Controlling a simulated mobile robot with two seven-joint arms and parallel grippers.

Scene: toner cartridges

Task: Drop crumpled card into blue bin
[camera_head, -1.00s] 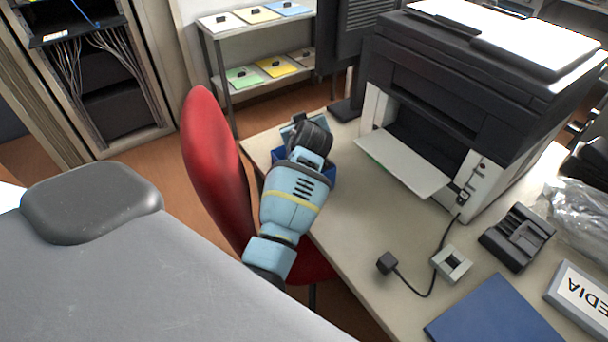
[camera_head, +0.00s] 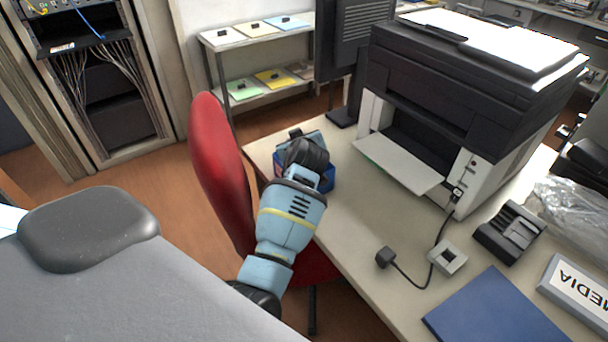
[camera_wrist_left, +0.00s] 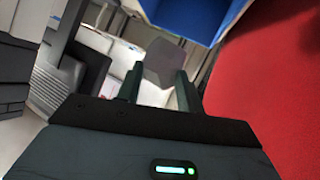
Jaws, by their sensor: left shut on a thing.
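My left gripper (camera_wrist_left: 158,88) is shut on the crumpled card (camera_wrist_left: 168,62), a small grey lump between its two fingers in the left wrist view. In the head view the blue bin (camera_head: 328,180) stands at the desk's left end, mostly hidden behind my left gripper (camera_head: 306,150). The card is hidden in the head view. My right gripper is not in view.
A red chair (camera_head: 220,150) stands close left of my left arm. On the desk (camera_head: 352,232) are a large printer (camera_head: 470,90) with its tray out, a cable with a black plug (camera_head: 386,257), a blue folder (camera_head: 495,310) and a black holder (camera_head: 510,232).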

